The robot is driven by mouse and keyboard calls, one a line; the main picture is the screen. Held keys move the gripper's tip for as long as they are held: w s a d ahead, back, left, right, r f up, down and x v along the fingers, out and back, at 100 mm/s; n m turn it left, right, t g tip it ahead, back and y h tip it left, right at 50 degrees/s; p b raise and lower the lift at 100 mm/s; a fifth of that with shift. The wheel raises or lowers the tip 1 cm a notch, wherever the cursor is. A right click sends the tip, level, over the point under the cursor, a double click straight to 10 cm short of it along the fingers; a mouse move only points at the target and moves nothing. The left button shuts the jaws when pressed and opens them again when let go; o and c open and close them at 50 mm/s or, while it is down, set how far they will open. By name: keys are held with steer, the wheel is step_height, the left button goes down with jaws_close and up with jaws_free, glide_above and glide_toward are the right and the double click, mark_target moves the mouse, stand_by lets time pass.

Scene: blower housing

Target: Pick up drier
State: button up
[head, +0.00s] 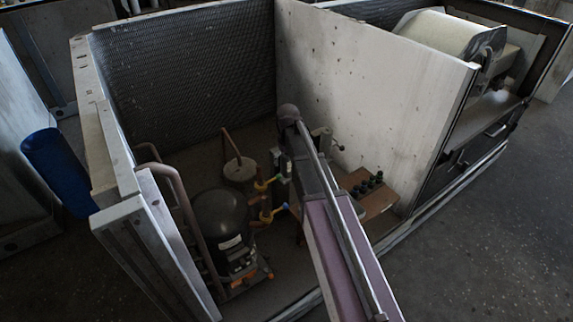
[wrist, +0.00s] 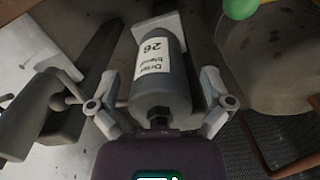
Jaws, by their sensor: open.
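The drier (wrist: 161,75) is a grey cylinder with a white label reading "Drier" and "26", seen in the wrist view. A narrow fitting shows at its near end. My gripper (wrist: 157,90) is open, with one finger on each side of the drier. Gaps show between the fingers and the cylinder, so it is not clamped. In the head view my arm reaches down into the housing, and the arm and nearby parts hide most of the gripper area; I cannot make out the drier clearly there.
A dark compressor (head: 222,218) with pipes stands left of my arm. A tall pale panel (head: 370,80) and the housing's left wall (head: 130,170) bound the space.

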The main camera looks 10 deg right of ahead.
steer(key=c, duration=1.3)
steer(key=shift+r, duration=0.15)
step_height(320, 180, up, 4)
steer(key=p, duration=0.4)
steer(key=s, duration=0.5)
steer(key=s+d, duration=0.1)
steer(key=s, duration=0.4)
steer(key=s+p, duration=0.1)
steer(key=s, duration=0.5)
steer(key=shift+d+r, duration=0.25)
steer(key=shift+r, duration=0.1)
